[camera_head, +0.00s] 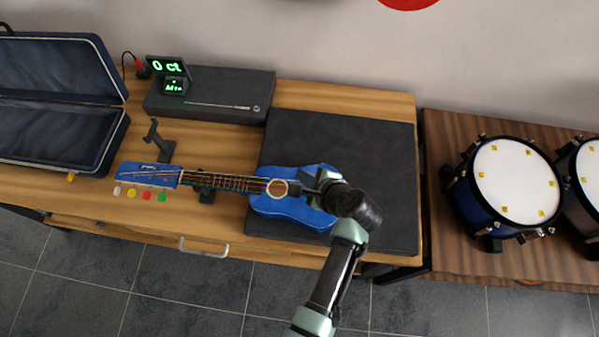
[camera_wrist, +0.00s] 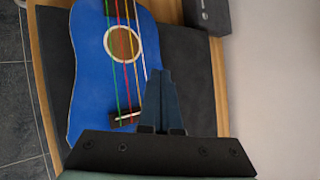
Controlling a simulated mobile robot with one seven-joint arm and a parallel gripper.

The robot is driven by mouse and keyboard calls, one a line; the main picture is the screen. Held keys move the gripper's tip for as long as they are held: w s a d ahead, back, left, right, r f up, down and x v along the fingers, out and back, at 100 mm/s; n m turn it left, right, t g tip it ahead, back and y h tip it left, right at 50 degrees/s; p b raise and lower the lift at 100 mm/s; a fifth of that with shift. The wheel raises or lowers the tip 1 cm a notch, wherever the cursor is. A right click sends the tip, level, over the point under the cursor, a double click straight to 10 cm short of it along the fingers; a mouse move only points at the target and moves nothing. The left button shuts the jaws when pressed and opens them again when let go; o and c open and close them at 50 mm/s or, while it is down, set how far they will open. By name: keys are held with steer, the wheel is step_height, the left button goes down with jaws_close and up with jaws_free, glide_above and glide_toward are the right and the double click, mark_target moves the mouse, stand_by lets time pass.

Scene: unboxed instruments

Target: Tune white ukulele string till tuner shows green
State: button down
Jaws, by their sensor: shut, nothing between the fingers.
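A blue ukulele (camera_head: 300,208) lies with its neck to the left. Its headstock (camera_head: 150,174) has a white peg (camera_head: 117,190) leftmost, then yellow, red and green pegs. The tuner (camera_head: 166,66) reads "0 ct" in green, with a smaller green line below that is hard to read. My gripper (camera_head: 312,180) is over the ukulele body, right of the sound hole. In the wrist view my gripper (camera_wrist: 160,72) is shut and empty, its tips beside the white string (camera_wrist: 138,50) near the bridge (camera_wrist: 126,118). I cannot tell whether they touch it.
A dark mat (camera_head: 345,140) lies under the ukulele body, and a black box (camera_head: 220,90) stands behind the neck. A small stand (camera_head: 158,142) is nearby. An open blue case (camera_head: 60,125) is at left, drums (camera_head: 515,180) at right.

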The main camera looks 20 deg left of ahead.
step_height(320, 180, up, 5)
steer(key=p, duration=0.5)
stand_by(0.7)
